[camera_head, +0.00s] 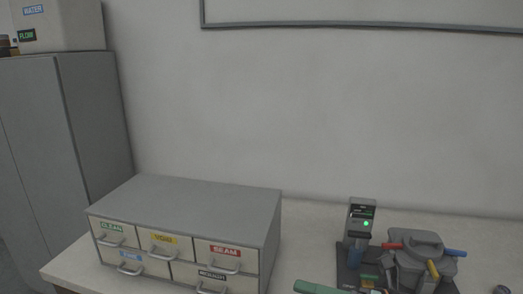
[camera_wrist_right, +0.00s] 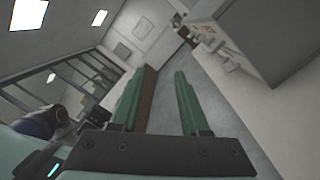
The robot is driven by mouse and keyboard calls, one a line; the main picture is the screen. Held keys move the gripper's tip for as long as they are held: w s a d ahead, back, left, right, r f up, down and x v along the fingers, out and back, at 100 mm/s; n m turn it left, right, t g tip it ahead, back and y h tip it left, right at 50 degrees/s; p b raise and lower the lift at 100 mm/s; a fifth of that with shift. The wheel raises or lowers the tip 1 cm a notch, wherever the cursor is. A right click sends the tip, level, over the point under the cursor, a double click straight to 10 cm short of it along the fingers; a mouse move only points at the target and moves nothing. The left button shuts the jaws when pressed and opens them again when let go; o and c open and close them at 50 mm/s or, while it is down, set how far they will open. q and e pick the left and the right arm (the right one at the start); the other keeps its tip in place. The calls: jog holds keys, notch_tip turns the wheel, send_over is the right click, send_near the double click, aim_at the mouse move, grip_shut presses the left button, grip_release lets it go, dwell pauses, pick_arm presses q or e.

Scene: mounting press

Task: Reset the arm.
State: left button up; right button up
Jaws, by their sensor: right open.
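My right gripper (camera_wrist_right: 158,82) is open, with nothing between its two green fingers in the right wrist view. In the head view only a green part of it (camera_head: 314,287) shows at the bottom edge, in front of the press. The mounting press (camera_head: 360,222) stands at the right of the bench, with a lit green light on its dark head. Beside it is a round grey chamber (camera_head: 420,252) with red, blue and yellow handles. My left gripper is not in view.
A grey drawer cabinet (camera_head: 208,189) with labelled drawers stands on the pale bench (camera_head: 310,222) at the left. A tall grey cupboard (camera_head: 90,125) is further left. A small dark round object (camera_head: 501,289) is at the bottom right. The wrist view faces open room floor (camera_wrist_right: 160,112).

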jog(key=s+d+f+m+t+h, duration=0.1)
jog(key=d+f+m+t+h, duration=0.2)
jog(key=f+m+t+h, duration=0.7)
jog(key=s+d+f+m+t+h, duration=0.15)
jog(key=f+m, duration=0.45)
jog(key=m, duration=1)
jog(key=s+d+f+m+g+h, duration=0.1)
jog(key=s+f+m+g+h, duration=0.1)
jog(key=s+f+m, duration=0.4)
jog(key=s+d+f+m+g+h+b, duration=0.1)
jog(key=s+f+m+g, duration=0.4)
jog(key=s+f, duration=0.5)
jog(key=shift+s+d+f+m+h, duration=0.15)
jog(key=shift+d+f+m+h, duration=0.4)
jog(key=shift+f+h, duration=0.3)
